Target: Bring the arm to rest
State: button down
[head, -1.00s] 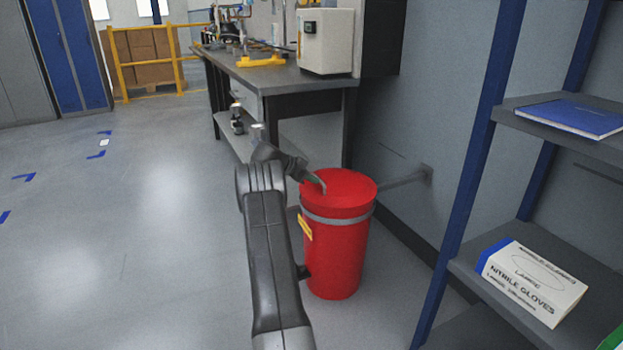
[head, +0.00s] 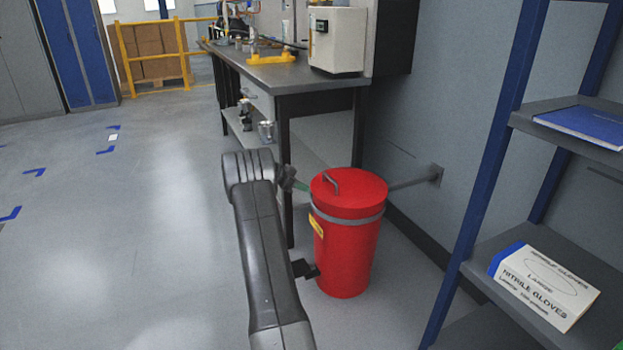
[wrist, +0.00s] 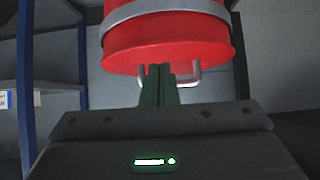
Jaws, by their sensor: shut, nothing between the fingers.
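My gripper (wrist: 159,72) shows in the wrist view with its two dark green fingers together and nothing between them. In the head view my arm reaches up from the bottom centre and bends at the top. Only a little of the gripper shows there, left of the red bin (head: 347,250), and the arm hides the rest. The bin stands upright on the floor with its lid on and a grey handle on top. In the wrist view the bin (wrist: 165,45) appears upside down, with the fingers in front of its lid and handle. I cannot tell how wide the gap is.
A workbench (head: 285,75) with a white device (head: 337,40) stands behind the bin. A blue-framed shelf at right holds a glove box (head: 545,287) and a blue book (head: 580,124). A yellow barrier (head: 155,55) stands far back. The floor (head: 110,230) at left is clear.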

jog(key=shift+s+a+f, duration=0.1)
jog(key=shift+a+f, duration=0.05)
jog(key=shift+a, duration=0.2)
jog(key=shift+d, duration=0.1)
jog(key=b, duration=0.2)
send_near(331, 180)
jog(key=x, duration=0.4)
jog(key=shift+w+d+r, duration=0.25)
jog(key=shift+w, duration=0.05)
jog(key=shift+w+d+f, duration=0.15)
jog(key=shift+d+f, duration=0.05)
jog(key=shift+d, duration=0.05)
jog(key=shift+d+f, duration=0.25)
jog(key=shift+f, duration=0.55)
